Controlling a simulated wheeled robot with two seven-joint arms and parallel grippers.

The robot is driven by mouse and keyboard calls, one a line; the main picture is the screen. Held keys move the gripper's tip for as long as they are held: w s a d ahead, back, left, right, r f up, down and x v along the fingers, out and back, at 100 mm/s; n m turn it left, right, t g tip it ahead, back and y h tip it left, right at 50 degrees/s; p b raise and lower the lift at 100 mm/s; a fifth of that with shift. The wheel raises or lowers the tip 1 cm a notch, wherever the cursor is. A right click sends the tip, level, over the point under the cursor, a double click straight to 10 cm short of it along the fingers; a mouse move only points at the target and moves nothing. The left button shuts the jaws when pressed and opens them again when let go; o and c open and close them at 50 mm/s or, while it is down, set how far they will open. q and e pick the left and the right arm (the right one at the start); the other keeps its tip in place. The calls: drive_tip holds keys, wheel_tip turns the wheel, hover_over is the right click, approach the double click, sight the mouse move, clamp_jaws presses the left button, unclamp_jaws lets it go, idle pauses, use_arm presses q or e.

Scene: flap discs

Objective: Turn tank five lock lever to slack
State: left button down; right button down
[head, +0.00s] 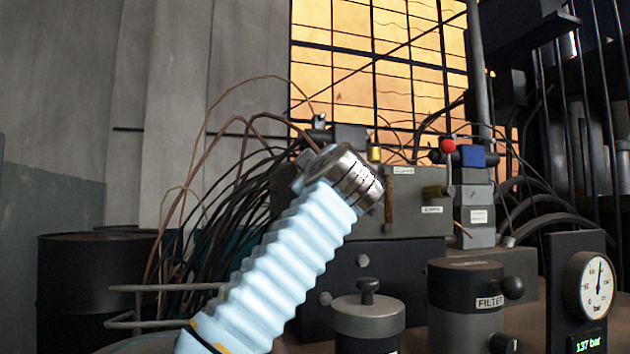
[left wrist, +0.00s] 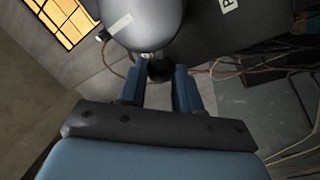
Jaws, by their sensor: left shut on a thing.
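In the left wrist view my left gripper (left wrist: 160,78) is shut on a dark ball knob (left wrist: 160,70), with one blue finger on each side of it. The knob sits at the near end of a grey rounded tank (left wrist: 145,22) bearing a white label strip. No lever marking is readable, and I cannot tell the knob's lever angle. In the head view my left arm, in a pale blue ribbed sleeve, rises from the bottom to a metal cuff; its fingers and the held knob are hidden behind. My right gripper is not in view.
In the head view a filter canister (head: 466,300) with a black knob and a lidded pot (head: 367,318) stand in front. A pressure gauge (head: 597,286) is at right, and a red-knobbed lever (head: 448,146) stands behind. Cables (head: 225,195) crowd the left; a drum (head: 85,290) stands far left.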

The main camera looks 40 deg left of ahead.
use_arm(q)
drive_tip(key=shift+f+n, duration=0.15)
drive_tip(key=shift+n, duration=0.15)
drive_tip(key=c, duration=0.8)
unclamp_jaws()
drive_tip(key=b+v, duration=0.1)
drive_tip(key=v, duration=1.2)
drive_tip(key=shift+s+d+b, duration=0.3)
drive_tip(key=shift+b, duration=0.1)
drive_tip(key=shift+f, duration=0.1)
